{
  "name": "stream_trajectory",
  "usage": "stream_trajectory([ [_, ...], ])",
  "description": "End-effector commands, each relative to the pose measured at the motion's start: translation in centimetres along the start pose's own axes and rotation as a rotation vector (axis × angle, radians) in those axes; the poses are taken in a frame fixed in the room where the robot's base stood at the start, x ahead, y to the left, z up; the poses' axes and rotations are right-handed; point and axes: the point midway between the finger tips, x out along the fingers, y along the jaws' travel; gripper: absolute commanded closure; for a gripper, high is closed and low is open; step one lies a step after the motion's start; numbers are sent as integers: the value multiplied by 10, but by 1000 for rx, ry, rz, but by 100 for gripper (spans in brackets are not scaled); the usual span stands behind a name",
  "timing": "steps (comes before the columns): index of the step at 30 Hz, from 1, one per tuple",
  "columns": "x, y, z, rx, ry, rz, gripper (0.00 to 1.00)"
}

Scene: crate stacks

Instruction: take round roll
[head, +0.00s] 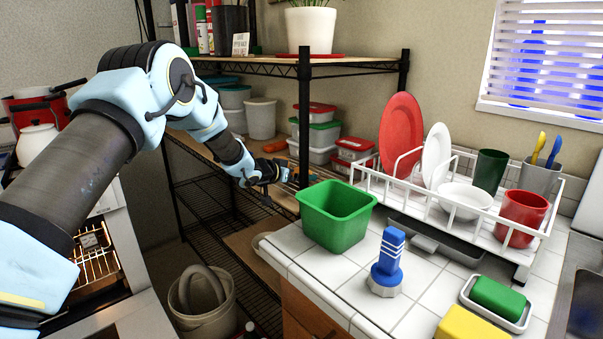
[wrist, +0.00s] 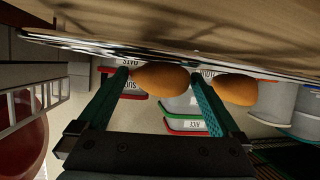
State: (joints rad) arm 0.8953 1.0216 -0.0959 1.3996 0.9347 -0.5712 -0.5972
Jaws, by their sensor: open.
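Two orange-brown rolls show in the wrist view. The nearer-looking roll (wrist: 160,78) is a smooth oval that lies between the fingertips of my gripper (wrist: 161,82). My gripper is open, and no grip on either roll shows. In the head view my gripper (head: 272,180) is low over the middle shelf of the rack, and orange-brown bits beside it are too small to tell apart.
Lidded food boxes (head: 315,135) and pale tubs (head: 260,118) stand on the same shelf. A black rack post (head: 304,120) is close to my gripper. A green bin (head: 336,215), a blue brush (head: 388,260) and a dish rack (head: 525,250) are on the tiled counter at right.

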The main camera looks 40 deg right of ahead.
Motion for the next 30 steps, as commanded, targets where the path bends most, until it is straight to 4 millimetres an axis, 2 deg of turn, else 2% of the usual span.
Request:
stream_trajectory([
  [5, 0, 0, 0, 0, 0, 0, 0],
  [24, 0, 0, 0, 0, 0, 0, 69],
  [30, 0, 0, -1, 0, 0, 0, 69],
])
